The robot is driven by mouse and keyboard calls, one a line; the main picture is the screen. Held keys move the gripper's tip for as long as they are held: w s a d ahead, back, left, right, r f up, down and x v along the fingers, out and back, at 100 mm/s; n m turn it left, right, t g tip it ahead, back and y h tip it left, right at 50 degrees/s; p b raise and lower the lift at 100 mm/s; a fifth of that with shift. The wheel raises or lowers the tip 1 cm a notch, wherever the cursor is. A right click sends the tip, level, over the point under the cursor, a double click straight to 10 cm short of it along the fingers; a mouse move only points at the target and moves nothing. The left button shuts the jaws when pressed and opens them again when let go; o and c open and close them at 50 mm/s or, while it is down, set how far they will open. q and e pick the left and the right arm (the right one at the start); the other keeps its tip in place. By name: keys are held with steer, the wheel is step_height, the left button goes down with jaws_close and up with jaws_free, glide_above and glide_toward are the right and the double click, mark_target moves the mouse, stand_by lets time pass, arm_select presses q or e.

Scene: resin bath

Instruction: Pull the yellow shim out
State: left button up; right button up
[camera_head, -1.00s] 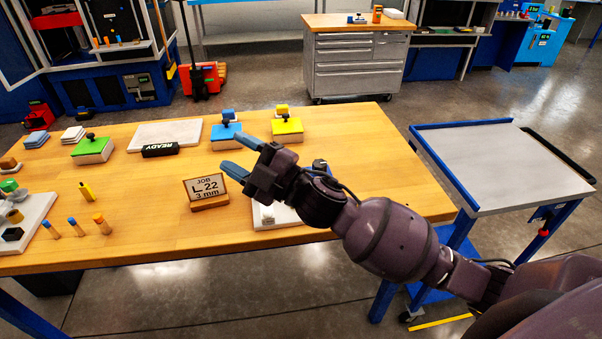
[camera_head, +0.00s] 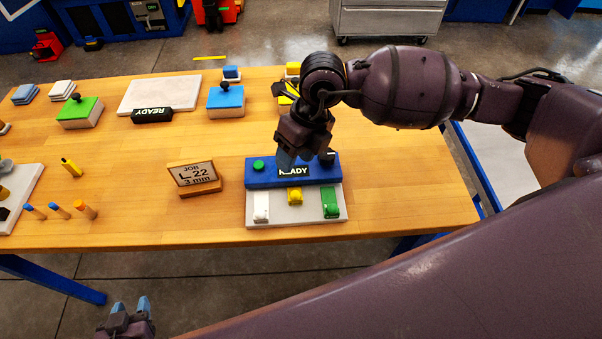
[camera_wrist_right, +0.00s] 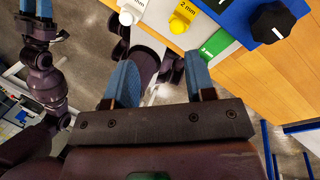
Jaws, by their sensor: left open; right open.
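The yellow shim (camera_head: 294,196) lies in the middle of a pale fixture plate, between a white shim (camera_head: 261,206) and a green shim (camera_head: 330,203). In the right wrist view the yellow shim (camera_wrist_right: 181,18) shows a "2 mm" label. My right gripper (camera_head: 293,161) points down over the blue block behind the shims. In its wrist view the right gripper's fingers (camera_wrist_right: 160,70) are apart with nothing between them, and the yellow shim is beyond the tips. My left gripper (camera_head: 130,305) is open and empty in front of the table, low in the picture.
The blue block (camera_head: 265,181) carries a READY display, a green button and a black knob. The wood between the sign and the pegs is clear.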

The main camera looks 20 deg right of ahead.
mark_target(296, 193)
steer(key=shift+m+h, duration=0.5)
steer(key=shift+h, duration=0.2)
steer(key=f, duration=0.3)
steer(key=s+f, duration=0.1)
steer(key=f, duration=0.7)
steer(key=shift+s+a+p, duration=0.2)
steer(key=shift+a+p, duration=0.05)
steer(key=shift+p, duration=0.15)
steer(key=shift+r, duration=0.1)
jaws_close()
